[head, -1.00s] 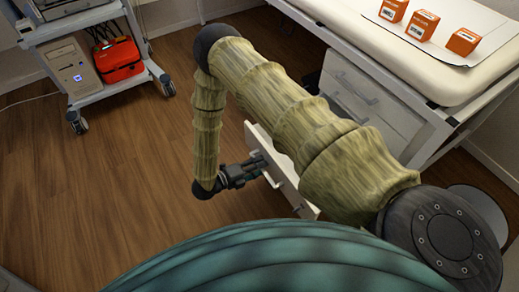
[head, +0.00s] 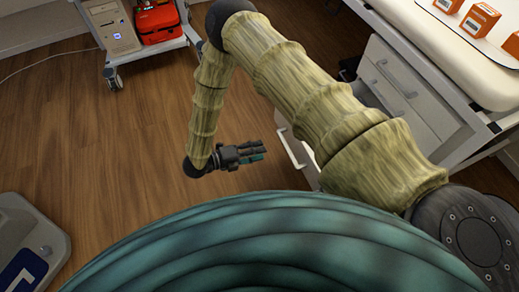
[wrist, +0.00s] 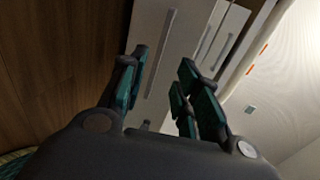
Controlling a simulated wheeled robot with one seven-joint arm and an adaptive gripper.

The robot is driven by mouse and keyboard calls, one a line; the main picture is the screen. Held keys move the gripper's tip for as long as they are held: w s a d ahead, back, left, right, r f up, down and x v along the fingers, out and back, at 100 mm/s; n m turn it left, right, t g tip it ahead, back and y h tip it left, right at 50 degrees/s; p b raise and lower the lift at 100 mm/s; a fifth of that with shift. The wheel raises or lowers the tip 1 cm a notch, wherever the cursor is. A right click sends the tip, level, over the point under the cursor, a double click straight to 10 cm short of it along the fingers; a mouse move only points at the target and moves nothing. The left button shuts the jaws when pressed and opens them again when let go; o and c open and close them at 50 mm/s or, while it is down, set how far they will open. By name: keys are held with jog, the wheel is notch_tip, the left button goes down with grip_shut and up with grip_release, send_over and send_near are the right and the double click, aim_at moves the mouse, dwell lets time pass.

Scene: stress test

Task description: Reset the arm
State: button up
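My gripper (head: 258,152) hangs at the end of my tan, sleeved arm, low over the wood floor and left of the open drawer (head: 296,158). In the wrist view my gripper (wrist: 157,88) has its two dark and teal fingers spread apart with nothing between them. Beyond the fingers are a pale drawer front with a long handle (wrist: 160,55). In the head view the gripper is apart from the drawer, and part of the drawer is hidden behind my arm.
An exam table with a white cabinet (head: 400,90) stands at the right, with several orange boxes (head: 480,20) on top. A wheeled cart (head: 165,40) holds a red case (head: 155,20). A grey object (head: 30,240) lies at the lower left. Floor between is clear.

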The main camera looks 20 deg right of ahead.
dwell(0.4)
jog(key=s+d+f+n+t+y, duration=0.1)
jog(key=d+f+n+t+y, duration=0.25)
jog(key=n, duration=0.55)
jog(key=s+d+f+n+t+y, duration=0.1)
jog(key=d+f+n+t+y, duration=0.3)
jog(key=n, duration=0.6)
jog(key=s+a+r+n+g+y, duration=0.2)
jog(key=s+n+g+y, duration=0.2)
jog(key=s+n, duration=0.55)
jog(key=s+a+r+n+g+y, duration=0.2)
jog(key=s+n+g+y, duration=0.35)
jog(key=s, duration=0.75)
notch_tip(320, 180, up, 28)
jog(key=n+t+h+p, duration=0.1)
jog(key=t+p, duration=0.1)
jog(key=p, duration=2.6)
jog(key=shift+w+d+r+n+p, duration=0.15)
jog(key=shift+r+n+p, duration=0.05)
jog(key=shift+n+p, duration=0.15)
jog(key=shift+d, duration=0.1)
